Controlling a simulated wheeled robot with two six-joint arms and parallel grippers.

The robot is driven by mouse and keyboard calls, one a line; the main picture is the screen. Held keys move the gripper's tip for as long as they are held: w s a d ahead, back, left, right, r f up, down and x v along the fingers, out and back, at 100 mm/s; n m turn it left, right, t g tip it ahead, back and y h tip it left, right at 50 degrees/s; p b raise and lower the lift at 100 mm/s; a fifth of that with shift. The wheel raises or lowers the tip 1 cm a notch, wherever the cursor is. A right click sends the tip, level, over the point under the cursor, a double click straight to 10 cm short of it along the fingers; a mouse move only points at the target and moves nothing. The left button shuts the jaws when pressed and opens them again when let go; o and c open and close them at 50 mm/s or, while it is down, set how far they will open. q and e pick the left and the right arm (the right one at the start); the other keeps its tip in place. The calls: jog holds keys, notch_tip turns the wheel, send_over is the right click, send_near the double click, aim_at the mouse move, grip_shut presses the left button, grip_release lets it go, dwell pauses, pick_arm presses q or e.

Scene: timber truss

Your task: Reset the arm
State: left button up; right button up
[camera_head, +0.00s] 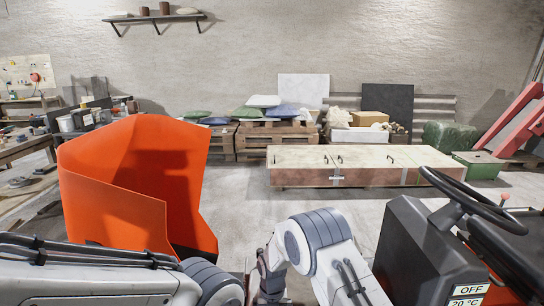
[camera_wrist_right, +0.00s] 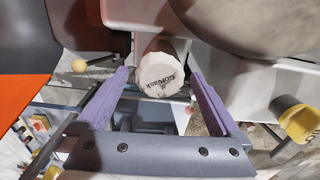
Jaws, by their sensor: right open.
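My right gripper (camera_wrist_right: 159,75) shows in the right wrist view, with two purple fingers spread wide apart. It is open and nothing is clamped between the fingers. A whitish round end with lettering (camera_wrist_right: 157,80) shows between and beyond the fingertips; I cannot tell whether it is part of my own body. In the head view my folded white and grey arm links fill the bottom edge. My left gripper cannot be made out there.
An orange panel (camera_head: 110,200) stands close at left. A black console (camera_head: 425,260) with a steering wheel (camera_head: 470,200) is close at right. A long wooden crate (camera_head: 300,158) and pallets (camera_head: 265,140) stand farther back, with clear floor (camera_head: 270,210) before them.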

jog(key=shift+f+b, duration=0.45)
jog(key=shift+f, duration=0.45)
notch_tip(320, 180, up, 10)
jog(key=shift+r, duration=0.1)
notch_tip(320, 180, down, 11)
jog(key=shift+r, duration=0.2)
notch_tip(320, 180, up, 5)
jog(key=p, duration=0.3)
jog(key=shift+f, duration=0.15)
jog(key=shift+f+m, duration=0.35)
jog(key=shift+m, duration=0.05)
jog(key=shift+f+m, duration=0.1)
jog(key=shift+m, duration=1)
jog(key=m, duration=0.7)
jog(key=shift+b, duration=0.3)
jog(key=m, duration=0.9)
jog(key=shift+m, duration=0.4)
jog(key=m, duration=0.5)
jog(key=shift+m, duration=0.3)
